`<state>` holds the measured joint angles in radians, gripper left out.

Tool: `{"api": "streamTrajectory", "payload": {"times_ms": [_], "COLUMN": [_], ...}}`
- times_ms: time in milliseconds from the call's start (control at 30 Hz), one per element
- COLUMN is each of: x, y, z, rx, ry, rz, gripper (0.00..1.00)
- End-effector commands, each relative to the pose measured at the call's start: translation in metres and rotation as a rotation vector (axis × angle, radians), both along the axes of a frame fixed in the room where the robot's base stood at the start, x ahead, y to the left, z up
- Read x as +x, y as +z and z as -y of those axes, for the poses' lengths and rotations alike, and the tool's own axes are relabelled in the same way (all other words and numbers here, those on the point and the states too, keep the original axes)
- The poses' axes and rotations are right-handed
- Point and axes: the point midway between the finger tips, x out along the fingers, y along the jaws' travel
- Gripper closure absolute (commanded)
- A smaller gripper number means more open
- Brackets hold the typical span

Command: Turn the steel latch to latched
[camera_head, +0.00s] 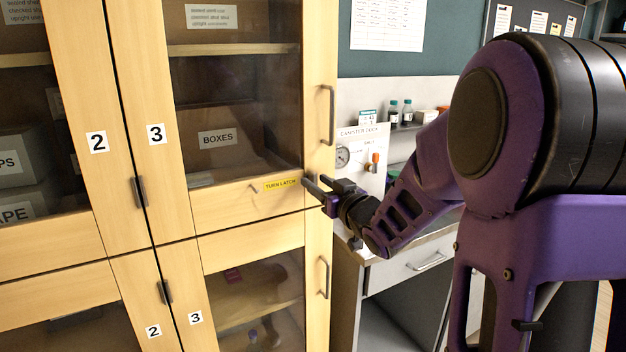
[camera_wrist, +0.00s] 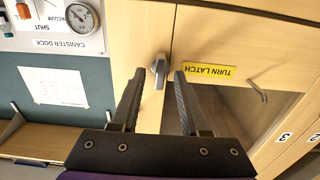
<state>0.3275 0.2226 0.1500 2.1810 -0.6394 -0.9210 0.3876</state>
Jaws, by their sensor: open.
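The steel latch (camera_wrist: 158,68) is a small grey lever on the light wood near the cabinet door's edge. In the wrist view it looks lengthwise up and down the picture, between my fingertips. My gripper (camera_wrist: 159,76) is open, with one finger on each side of the latch; whether either touches it I cannot tell. A yellow "TURN LATCH" label (camera_wrist: 209,75) is right of it, upside down in this view. In the head view my gripper (camera_head: 324,188) is at the door's edge, right of the label (camera_head: 282,185), and largely hides the latch.
Door handles (camera_head: 328,115) (camera_head: 324,278) stick out above and below my gripper. A small bent metal piece (camera_wrist: 258,90) is on the door beyond the label. A canister dock panel with a gauge (camera_head: 343,157) and a counter stand close on the right.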

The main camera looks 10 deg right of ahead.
Motion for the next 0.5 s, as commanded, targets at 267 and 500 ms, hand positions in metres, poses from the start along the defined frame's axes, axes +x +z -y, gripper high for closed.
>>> {"api": "streamTrajectory", "payload": {"times_ms": [267, 500], "x": [-0.0005, -0.0004], "y": [-0.0002, 0.0000], "z": [0.0008, 0.0007], "rx": [0.000, 0.000], "ry": [0.000, 0.000], "rz": [0.000, 0.000], "gripper": [0.55, 0.84]}}
